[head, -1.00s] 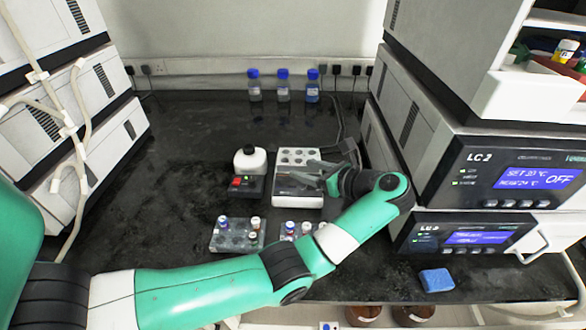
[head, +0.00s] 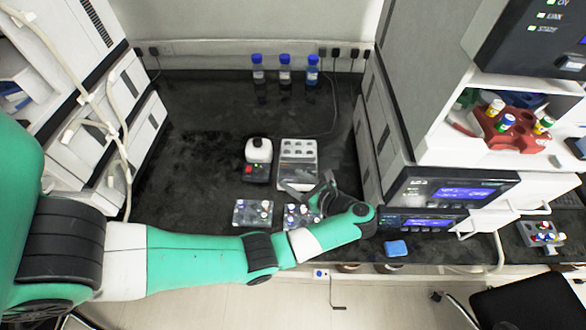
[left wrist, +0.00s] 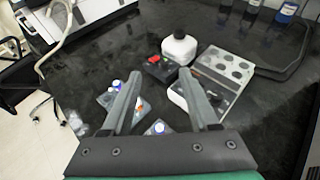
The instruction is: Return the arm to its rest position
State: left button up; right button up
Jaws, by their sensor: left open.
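My left arm (head: 200,255), green and white, reaches in from the left across the front of the dark bench. Its gripper (head: 302,187) is over the bench, just in front of the white block with round wells (head: 298,150) and above the right-hand vial rack (head: 290,222). In the left wrist view the two fingers (left wrist: 160,76) are spread apart with nothing between them. Part of the right-hand rack is hidden by the arm and gripper. My right gripper is in neither view.
A clear vial rack (head: 243,222) stands left of the gripper. A white bottle (head: 259,149) stands behind a small black device (head: 256,172). Several blue-capped bottles (head: 285,75) stand at the back. Instrument stacks (head: 425,187) bound the right side. A blue sponge (head: 396,248) lies near the front edge.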

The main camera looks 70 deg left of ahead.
pick_arm(q)
jog(key=shift+s+d+r+p, duration=0.2)
jog(key=shift+s+d+p, duration=0.25)
jog(key=shift+p, duration=0.1)
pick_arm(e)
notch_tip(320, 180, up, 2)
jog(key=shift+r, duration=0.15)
pick_arm(q)
jog(key=shift+r, duration=0.1)
